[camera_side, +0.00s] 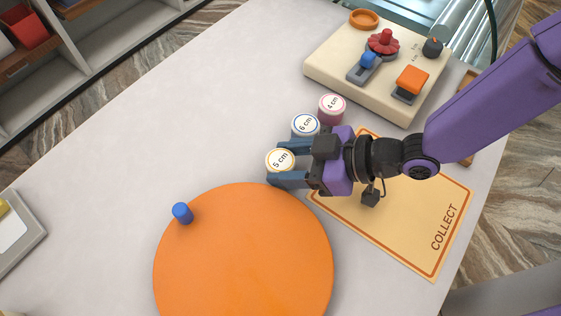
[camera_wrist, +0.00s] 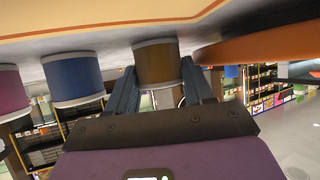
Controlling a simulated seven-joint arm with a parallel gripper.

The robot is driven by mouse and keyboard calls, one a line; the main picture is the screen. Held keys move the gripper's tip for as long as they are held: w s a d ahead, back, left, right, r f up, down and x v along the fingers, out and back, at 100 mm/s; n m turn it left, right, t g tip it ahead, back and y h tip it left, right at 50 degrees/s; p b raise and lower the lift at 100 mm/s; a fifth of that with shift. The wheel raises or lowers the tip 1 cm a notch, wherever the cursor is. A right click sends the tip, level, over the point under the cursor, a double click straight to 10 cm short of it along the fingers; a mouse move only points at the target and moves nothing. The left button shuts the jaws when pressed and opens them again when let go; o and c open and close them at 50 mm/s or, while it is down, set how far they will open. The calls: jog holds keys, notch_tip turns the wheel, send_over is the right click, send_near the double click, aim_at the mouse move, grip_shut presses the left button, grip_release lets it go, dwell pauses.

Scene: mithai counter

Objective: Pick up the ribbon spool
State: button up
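Three ribbon spools stand on the counter: a yellow-rimmed one marked 5 cm (camera_side: 280,161), a blue-rimmed one marked 6 cm (camera_side: 305,125) and a pink one marked 4 cm (camera_side: 332,107). My gripper (camera_side: 284,164) is low at the 5 cm spool, with one finger on each side of it. In the wrist view the 5 cm spool shows brown-gold (camera_wrist: 158,64) between the fingers (camera_wrist: 158,80); whether they press on it I cannot tell. The blue spool (camera_wrist: 73,78) and the pink spool (camera_wrist: 10,90) are beside it there.
A large orange disc (camera_side: 245,255) with a blue peg (camera_side: 182,213) lies in front of the spools. The COLLECT mat (camera_side: 405,235) lies beneath my arm. A cream control box (camera_side: 330,75) stands behind.

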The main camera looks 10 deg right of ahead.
aim_at(289, 162)
jog(key=shift+r, duration=0.15)
jog(key=shift+r, duration=0.5)
notch_tip(289, 162, up, 2)
jog(key=shift+r, duration=0.15)
jog(key=s+a+r+v, duration=0.1)
jog(key=r+v, duration=0.1)
jog(key=v, duration=1.5)
jog(key=w+m+t+h, duration=0.3)
jog(key=w+m+t, duration=0.15)
jog(key=w, duration=1.65)
jog(key=w+d+f+m+t+h, duration=0.15)
jog(key=w+d, duration=0.35)
jog(key=w, duration=0.5)
jog(key=w+d+f+m+t+h, duration=0.1)
jog(key=w+d+m+h, duration=0.15)
jog(key=w+d, duration=0.5)
jog(key=shift+m, duration=0.25)
jog(key=shift+w+a+f, duration=0.3)
jog(key=shift+f, duration=0.55)
jog(key=shift+w+a+f, duration=0.25)
jog(key=shift+a+f, duration=0.05)
jog(key=shift+f, duration=0.6)
jog(key=shift+w+a+f, duration=0.3)
jog(key=shift+f, duration=0.55)
